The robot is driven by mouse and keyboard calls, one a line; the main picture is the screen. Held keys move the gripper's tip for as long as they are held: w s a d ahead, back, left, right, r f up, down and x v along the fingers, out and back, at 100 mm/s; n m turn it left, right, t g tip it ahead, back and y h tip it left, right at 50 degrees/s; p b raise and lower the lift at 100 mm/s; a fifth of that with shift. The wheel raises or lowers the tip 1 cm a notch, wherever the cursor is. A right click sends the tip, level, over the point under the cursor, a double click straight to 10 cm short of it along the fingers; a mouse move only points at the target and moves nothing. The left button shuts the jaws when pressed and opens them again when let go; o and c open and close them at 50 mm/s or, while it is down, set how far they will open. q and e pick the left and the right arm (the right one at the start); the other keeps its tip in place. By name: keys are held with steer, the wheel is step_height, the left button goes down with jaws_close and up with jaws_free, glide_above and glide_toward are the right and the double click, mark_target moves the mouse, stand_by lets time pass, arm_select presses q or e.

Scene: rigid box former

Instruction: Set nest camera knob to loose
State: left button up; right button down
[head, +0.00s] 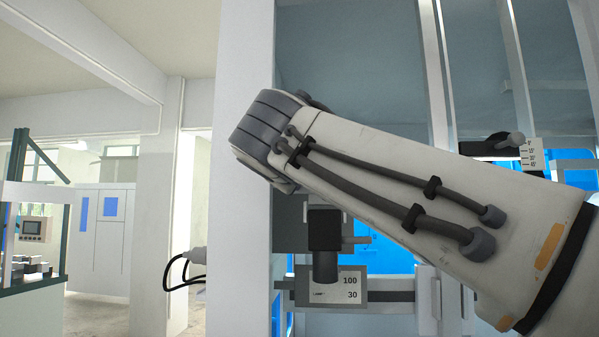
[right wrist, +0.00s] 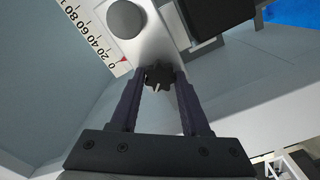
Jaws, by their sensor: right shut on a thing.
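In the right wrist view a small dark lobed knob (right wrist: 158,76) sits at the edge of a pale bracket. My right gripper (right wrist: 160,84) has its two fingers around this knob, one on each side, and is shut on it. A light pointer mark shows on the knob's face; no loose or tight lettering is readable. In the head view my right arm comes in from the right and hides its gripper and the knob. A black camera (head: 325,230) on a rail shows below the arm. My left gripper is in neither view.
A scale with a red pointer (right wrist: 122,59) and a round grey knob (right wrist: 126,19) lie close beyond the fingers. A plate marked 100 and 30 (head: 350,284) is under the camera. A white post (head: 243,220) stands left of the arm.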

steer(key=shift+a+f+n+p, duration=0.1)
steer(key=shift+n+p, duration=0.75)
steer(key=shift+n, duration=3.85)
steer(key=c, duration=0.7)
jaws_free()
steer(key=shift+o, duration=0.2)
steer(key=shift+s, duration=0.1)
steer(key=s+a+b, duration=0.1)
steer(key=s+b, duration=0.3)
steer(key=s, duration=0.6)
steer(key=shift+s, duration=0.15)
steer(key=shift+a+f, duration=0.1)
steer(key=shift+a, duration=0.05)
